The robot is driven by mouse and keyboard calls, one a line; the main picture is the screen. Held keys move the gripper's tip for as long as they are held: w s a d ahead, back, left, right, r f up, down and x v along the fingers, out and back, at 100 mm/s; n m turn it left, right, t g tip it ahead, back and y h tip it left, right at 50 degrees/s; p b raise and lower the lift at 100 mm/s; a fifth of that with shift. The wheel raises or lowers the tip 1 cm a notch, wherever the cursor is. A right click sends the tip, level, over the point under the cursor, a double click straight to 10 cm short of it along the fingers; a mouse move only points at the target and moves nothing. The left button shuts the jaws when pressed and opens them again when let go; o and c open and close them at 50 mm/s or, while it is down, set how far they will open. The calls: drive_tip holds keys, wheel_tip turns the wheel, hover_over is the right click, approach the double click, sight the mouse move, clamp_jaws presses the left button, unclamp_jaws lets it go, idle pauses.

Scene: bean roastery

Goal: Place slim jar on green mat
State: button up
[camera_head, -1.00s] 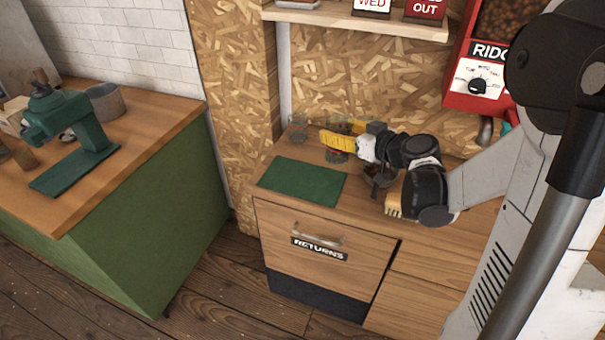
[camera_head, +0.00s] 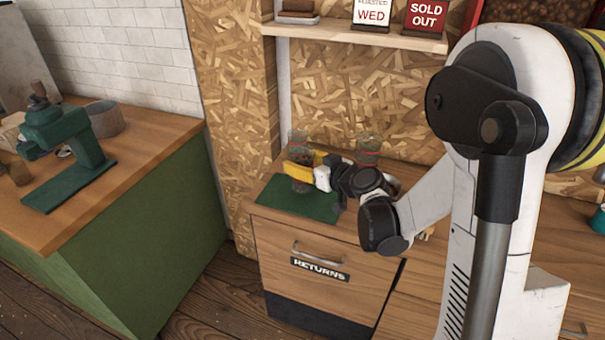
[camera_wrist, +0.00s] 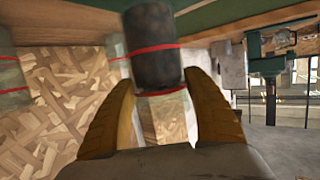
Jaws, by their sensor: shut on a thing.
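My gripper (camera_head: 297,170), with yellow fingers, is shut on the slim jar (camera_wrist: 153,45), a glass jar with dark contents and a red band. The jar sits between both fingertips in the wrist view. In the head view its dark lower part (camera_head: 301,186) shows under the yellow fingers, over the back part of the green mat (camera_head: 315,207). The mat lies flat on the wooden counter above the returns drawer. I cannot tell whether the jar's base touches the mat. My wrist hides the mat's right end.
A glass jar (camera_head: 298,138) stands behind my gripper, and another red-banded jar (camera_head: 368,152) stands at the back right. A shelf with signs (camera_head: 345,33) hangs above. A separate green bench (camera_head: 130,220) with a green machine (camera_head: 62,140) is at the left.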

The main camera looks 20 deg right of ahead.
drive_tip(key=shift+f+b, duration=0.5)
drive_tip(key=shift+f, duration=0.9)
drive_tip(key=shift+f, duration=0.2)
drive_tip(key=o, duration=1.4)
drive_tip(key=shift+r, duration=0.1)
